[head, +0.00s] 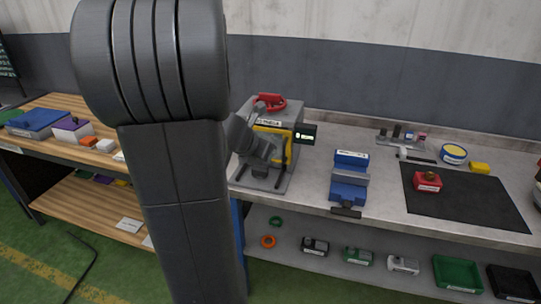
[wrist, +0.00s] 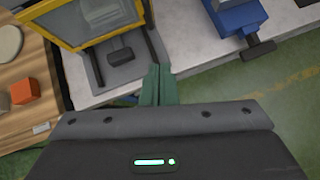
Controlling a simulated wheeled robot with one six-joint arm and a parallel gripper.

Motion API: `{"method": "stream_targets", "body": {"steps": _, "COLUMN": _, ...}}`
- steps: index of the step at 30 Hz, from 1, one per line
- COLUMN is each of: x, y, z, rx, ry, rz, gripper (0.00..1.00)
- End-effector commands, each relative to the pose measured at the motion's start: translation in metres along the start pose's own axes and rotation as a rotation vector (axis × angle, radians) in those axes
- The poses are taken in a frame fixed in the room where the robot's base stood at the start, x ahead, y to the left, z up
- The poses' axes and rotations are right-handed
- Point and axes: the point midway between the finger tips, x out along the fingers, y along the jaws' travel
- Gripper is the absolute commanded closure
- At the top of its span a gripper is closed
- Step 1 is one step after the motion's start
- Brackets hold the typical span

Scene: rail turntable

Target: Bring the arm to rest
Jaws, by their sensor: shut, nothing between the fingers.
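My gripper (wrist: 158,70) shows in the wrist view as two green fingers closed together with nothing between them. The fingertips are over the bench's front edge, between the machine's base plate and the blue vise (wrist: 232,15). In the head view my grey arm rises large left of centre, and its far end is in front of the yellow-framed machine (head: 295,113). I cannot make out the fingers there. The machine's yellow frame (wrist: 75,38) also shows at the wrist view's upper left. I cannot tell how far the fingers are above the bench.
The grey bench (head: 310,190) holds the blue vise (head: 349,178), a black mat (head: 465,205) with a red block (head: 428,181), and a yellow-and-blue tin (head: 453,153). A wooden bench (head: 50,108) stands left. Several parts and a green bin (head: 458,273) are on the lower shelf.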

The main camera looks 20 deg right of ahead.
Motion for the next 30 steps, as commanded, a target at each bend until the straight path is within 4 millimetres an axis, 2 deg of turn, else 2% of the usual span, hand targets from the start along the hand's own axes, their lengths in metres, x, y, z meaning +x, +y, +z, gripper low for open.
{"method": "stream_targets", "body": {"steps": 6, "x": -0.015, "y": -0.001, "z": 0.000, "rx": -0.001, "ry": 0.000, "rz": 0.001, "gripper": 1.00}}
{"method": "stream_targets", "body": {"steps": 19, "x": -0.012, "y": -0.001, "z": -0.001, "rx": -0.001, "ry": 0.001, "rz": -0.001, "gripper": 1.00}}
{"method": "stream_targets", "body": {"steps": 23, "x": 0.000, "y": -0.001, "z": -0.002, "rx": 0.000, "ry": 0.003, "rz": -0.002, "gripper": 1.00}}
{"method": "stream_targets", "body": {"steps": 30, "x": 0.040, "y": 0.002, "z": -0.003, "rx": 0.000, "ry": 0.004, "rz": -0.003, "gripper": 1.00}}
